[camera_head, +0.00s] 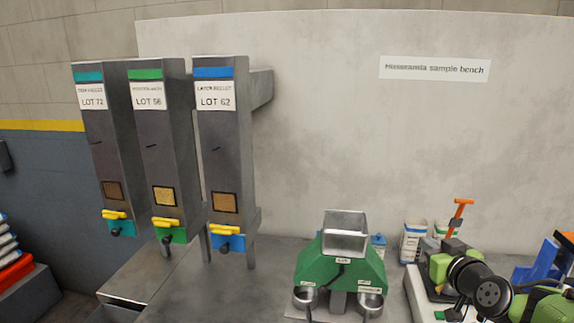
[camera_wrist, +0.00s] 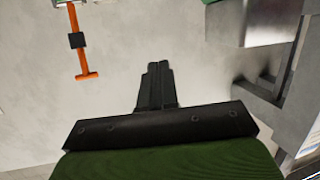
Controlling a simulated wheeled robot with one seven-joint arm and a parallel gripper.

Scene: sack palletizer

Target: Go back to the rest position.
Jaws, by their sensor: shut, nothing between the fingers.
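My gripper (camera_wrist: 155,85) shows in the wrist view with its dark fingers closed together and nothing between them. It points over a pale, blurred surface and touches nothing that I can see. In the head view, my green and black arm is at the lower right, over the right end of the bench; the fingertips cannot be made out there. An orange T-shaped tool with a black block (camera_head: 460,210) stands behind the arm. An orange tool with a black block also shows at the upper left of the wrist view (camera_wrist: 80,42).
Three grey hoppers, LOT 72 (camera_head: 107,150), LOT 56 (camera_head: 158,140) and LOT 62 (camera_head: 219,140), stand at the left with yellow handles. A green divider (camera_head: 340,272) with metal cups sits mid-bench. White containers (camera_head: 413,243) stand behind my arm. Blue bins (camera_head: 550,255) are at the right.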

